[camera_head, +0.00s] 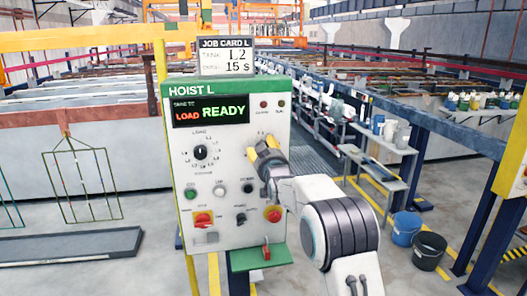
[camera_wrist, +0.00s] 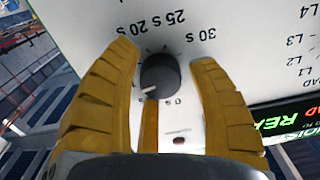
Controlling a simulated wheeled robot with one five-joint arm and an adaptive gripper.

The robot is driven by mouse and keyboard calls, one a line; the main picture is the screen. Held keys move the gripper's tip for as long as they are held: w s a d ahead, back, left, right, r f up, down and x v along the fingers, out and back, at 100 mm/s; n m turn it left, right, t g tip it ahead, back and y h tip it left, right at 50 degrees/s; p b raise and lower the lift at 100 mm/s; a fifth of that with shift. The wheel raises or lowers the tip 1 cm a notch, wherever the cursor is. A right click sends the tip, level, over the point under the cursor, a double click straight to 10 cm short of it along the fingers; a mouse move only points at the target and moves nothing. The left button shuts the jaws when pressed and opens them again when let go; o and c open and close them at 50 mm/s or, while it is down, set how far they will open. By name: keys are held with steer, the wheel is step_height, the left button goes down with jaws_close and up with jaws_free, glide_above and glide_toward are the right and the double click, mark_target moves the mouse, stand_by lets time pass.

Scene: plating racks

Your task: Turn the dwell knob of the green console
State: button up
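The green console (camera_head: 172,88), labelled HOIST L, has a white panel and stands upright. In the head view my gripper (camera_head: 264,150) is at the panel's upper right, covering the dwell knob. In the wrist view the black dwell knob (camera_wrist: 161,74) sits between the yellow fingers of my gripper (camera_wrist: 168,62), which are spread on both sides of it. I cannot tell whether they touch it. The knob's white mark points to the lower left in this upside-down view. Labels 20 s, 25 s and 30 s show above it; the left finger hides part of the scale.
A job card (camera_head: 226,57) above the console reads L2 and 15 s. The display (camera_head: 210,111) reads LOAD READY. Buckets (camera_head: 406,228) stand on the floor at right.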

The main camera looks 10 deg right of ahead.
steer(key=c, duration=1)
steer(key=shift+o, duration=0.2)
steer(key=shift+f, duration=0.15)
steer(key=m+b, duration=0.2)
steer(key=b, duration=0.1)
steer(key=shift+f+m, duration=0.15)
steer(key=shift+m, duration=0.15)
steer(key=shift+m+b, duration=1.7)
steer(key=shift+m, duration=0.8)
steer(key=shift+a+r, duration=0.1)
steer(key=shift+r, duration=0.1)
steer(key=o, duration=1)
steer(key=shift+w, duration=0.1)
steer(key=shift+o, duration=1.1)
steer(key=shift+r, duration=0.1)
